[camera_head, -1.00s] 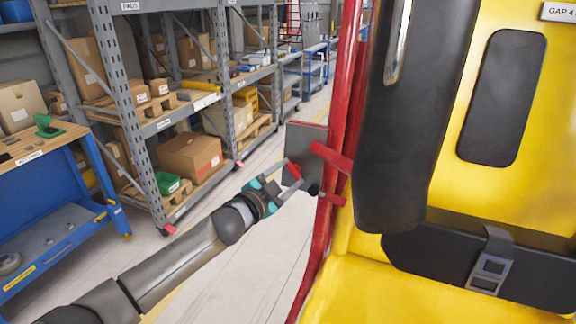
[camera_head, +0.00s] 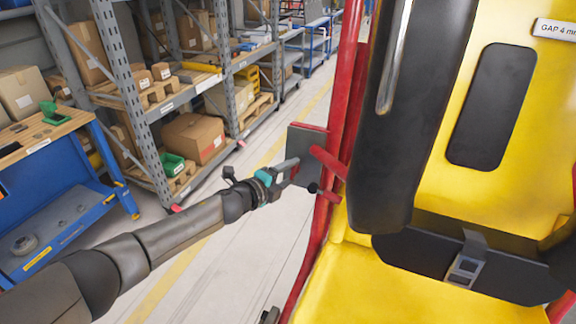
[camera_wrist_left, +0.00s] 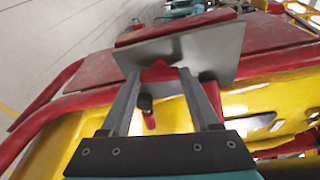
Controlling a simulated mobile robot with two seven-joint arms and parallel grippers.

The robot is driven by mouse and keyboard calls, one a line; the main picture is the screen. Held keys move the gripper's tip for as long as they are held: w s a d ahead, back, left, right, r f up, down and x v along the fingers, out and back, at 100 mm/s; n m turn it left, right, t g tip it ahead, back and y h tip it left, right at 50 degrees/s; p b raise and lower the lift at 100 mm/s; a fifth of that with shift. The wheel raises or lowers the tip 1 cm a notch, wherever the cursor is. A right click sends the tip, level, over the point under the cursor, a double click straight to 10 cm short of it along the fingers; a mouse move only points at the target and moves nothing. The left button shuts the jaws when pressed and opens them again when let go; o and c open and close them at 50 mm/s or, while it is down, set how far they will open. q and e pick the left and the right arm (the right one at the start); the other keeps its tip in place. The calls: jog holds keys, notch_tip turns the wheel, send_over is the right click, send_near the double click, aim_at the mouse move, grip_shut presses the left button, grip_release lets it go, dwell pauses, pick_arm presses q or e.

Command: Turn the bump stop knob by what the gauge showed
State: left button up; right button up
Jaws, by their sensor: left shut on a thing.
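My left gripper (camera_head: 292,168) reaches in from the left to the grey plate (camera_head: 306,150) beside the red bar frame. In the left wrist view, its two fingers (camera_wrist_left: 158,76) come together around a red knob (camera_wrist_left: 158,72) in front of the grey plate (camera_wrist_left: 215,52). The gripper is shut on this red piece; in the head view the fingers mostly hide it. A small black ball end (camera_wrist_left: 145,102) shows between the fingers, lower down. A label reading "GAP 4 mm" (camera_head: 556,29) is on the yellow seat back. My right gripper is not in view.
The yellow seat (camera_head: 365,270), black padded restraint (camera_head: 385,130) and red bars (camera_head: 340,90) fill the right side. A blue workbench (camera_head: 60,200) and a shelf rack with boxes (camera_head: 193,137) stand at left. The floor between is clear.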

pick_arm(q)
jog(key=m+p, duration=0.2)
jog(key=m, duration=0.1)
jog(key=m+y+p, duration=0.1)
jog(key=shift+r+g, duration=0.25)
jog(key=shift+g, duration=0.05)
jog(key=shift+m+p, duration=0.3)
jog(key=shift+m, duration=0.1)
jog(key=o, duration=1.4)
jog(key=shift+w+d+f, duration=0.15)
jog(key=shift+w+f, duration=0.05)
jog(key=shift+c, duration=0.2)
jog(key=shift+s, duration=0.1)
